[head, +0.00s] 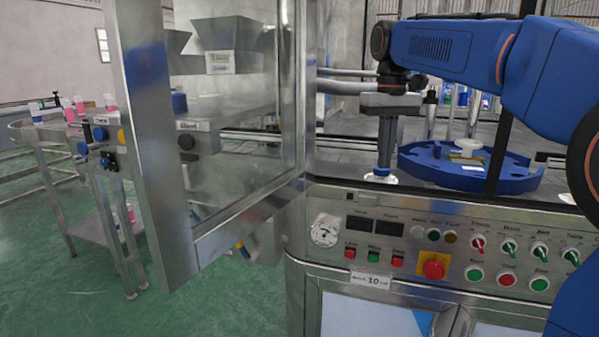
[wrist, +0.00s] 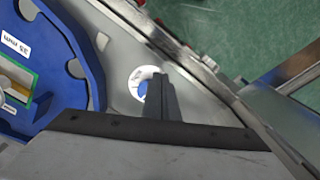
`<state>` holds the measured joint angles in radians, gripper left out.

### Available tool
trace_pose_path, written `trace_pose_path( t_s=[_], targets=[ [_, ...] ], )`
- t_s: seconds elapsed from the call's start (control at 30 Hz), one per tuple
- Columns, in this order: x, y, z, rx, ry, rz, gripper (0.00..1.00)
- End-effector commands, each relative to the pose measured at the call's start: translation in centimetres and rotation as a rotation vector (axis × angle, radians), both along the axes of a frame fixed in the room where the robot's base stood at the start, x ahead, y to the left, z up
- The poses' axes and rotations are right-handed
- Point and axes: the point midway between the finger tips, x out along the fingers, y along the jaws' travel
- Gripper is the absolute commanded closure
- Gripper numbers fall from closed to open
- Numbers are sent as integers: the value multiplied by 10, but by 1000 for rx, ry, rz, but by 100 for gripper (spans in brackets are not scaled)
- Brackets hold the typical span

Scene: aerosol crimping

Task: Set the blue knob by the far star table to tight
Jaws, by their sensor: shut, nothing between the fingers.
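A small blue knob (head: 381,171) with a white ring around its base sits on the machine deck, left of the blue star table (head: 425,170). My gripper (head: 384,160) points straight down right over the knob, with its fingers shut and nothing between them. In the wrist view, the closed dark fingers (wrist: 157,78) cover part of the knob (wrist: 141,90) and its white ring (wrist: 137,76). I cannot tell whether the fingertips touch the knob. The knob's setting cannot be read. The star table (wrist: 78,88) also shows at left in the wrist view.
An open glazed metal door (head: 180,225) stands left of the deck. A control panel (head: 405,240) with buttons and switches runs along the machine front. A conveyor (head: 60,135) with bottles is at far left. A dark upright post (head: 498,160) stands before the star table.

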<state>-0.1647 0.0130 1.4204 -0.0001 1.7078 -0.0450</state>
Motion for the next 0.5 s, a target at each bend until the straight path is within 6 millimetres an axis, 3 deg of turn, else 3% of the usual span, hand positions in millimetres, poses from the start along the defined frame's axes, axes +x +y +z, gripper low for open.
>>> trace_pose_path(
  t_s=[0.3,0.5],
  targets=[
    [1,0,30,0,0,0,100],
    [0,0,37,0,0,0,100]
  ],
)
